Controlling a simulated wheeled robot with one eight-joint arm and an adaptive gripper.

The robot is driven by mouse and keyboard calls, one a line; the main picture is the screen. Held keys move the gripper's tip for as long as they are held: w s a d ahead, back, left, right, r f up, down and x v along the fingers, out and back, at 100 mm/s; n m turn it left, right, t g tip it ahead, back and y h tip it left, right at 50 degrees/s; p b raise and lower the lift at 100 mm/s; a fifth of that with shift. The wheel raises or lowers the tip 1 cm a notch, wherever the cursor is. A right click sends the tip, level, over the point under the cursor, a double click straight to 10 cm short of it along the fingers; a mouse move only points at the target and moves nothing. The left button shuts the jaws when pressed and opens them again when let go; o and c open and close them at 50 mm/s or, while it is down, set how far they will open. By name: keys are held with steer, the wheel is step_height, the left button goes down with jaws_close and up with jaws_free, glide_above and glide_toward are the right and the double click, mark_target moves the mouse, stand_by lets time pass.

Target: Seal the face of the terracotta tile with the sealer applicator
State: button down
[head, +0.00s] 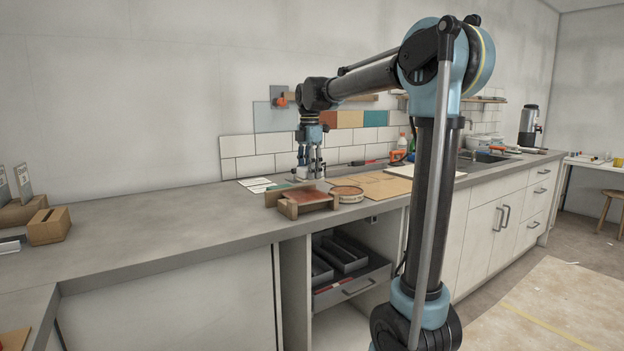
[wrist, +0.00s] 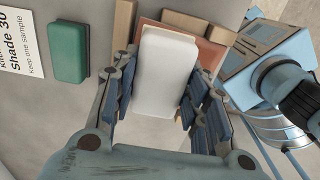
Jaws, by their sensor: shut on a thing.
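My gripper (head: 309,172) is shut on a white rounded block, which I take to be the sealer applicator (wrist: 168,70). In the wrist view, my gripper (wrist: 163,85) has one finger on each long side of the block. The terracotta tile (wrist: 213,52) shows beyond the block, partly hidden by it. In the head view, the tile (head: 307,196) lies in a wooden holder (head: 290,209) on the counter, and my gripper is over or just behind it. I cannot tell whether the applicator touches the tile.
A green block (wrist: 67,52) lies beside a printed card (wrist: 18,45), left of the holder. An open drawer (head: 350,287) is below.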

steer(key=shift+r, duration=0.7)
steer(key=shift+r, duration=1.5)
